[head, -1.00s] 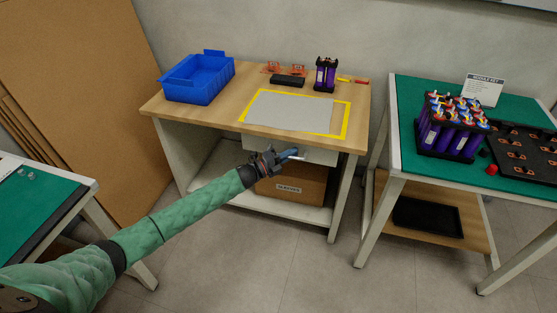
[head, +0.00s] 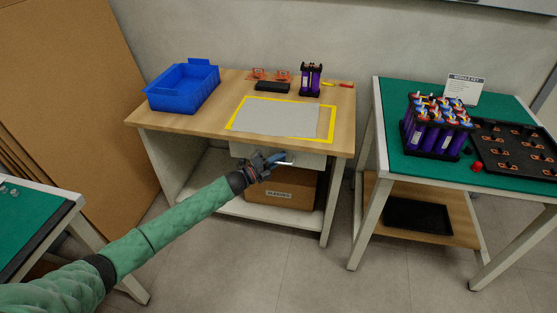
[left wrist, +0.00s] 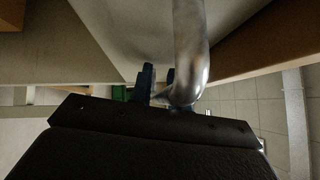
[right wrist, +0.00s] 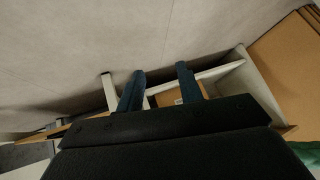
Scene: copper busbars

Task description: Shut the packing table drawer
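The packing table (head: 195,128) has a white drawer (head: 308,160) under the front edge of its wooden top. How far the drawer stands out is hard to tell from above. Its metal handle (head: 285,161) shows at my left gripper (head: 274,160). In the left wrist view the thick, bent handle tube (left wrist: 191,45) runs down to the two fingers of my left gripper (left wrist: 159,82). The fingers are close together around its bend, which partly hides one finger. My right gripper (right wrist: 158,82) is open and empty, with its fingers wide apart; it is outside the head view.
A blue bin (head: 183,88), a grey mat (head: 275,117) and a purple cell pack (head: 311,80) are on the tabletop. A cardboard box (head: 290,188) sits on the shelf below the drawer. A green-topped table (head: 400,165) stands to the right, with open floor between.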

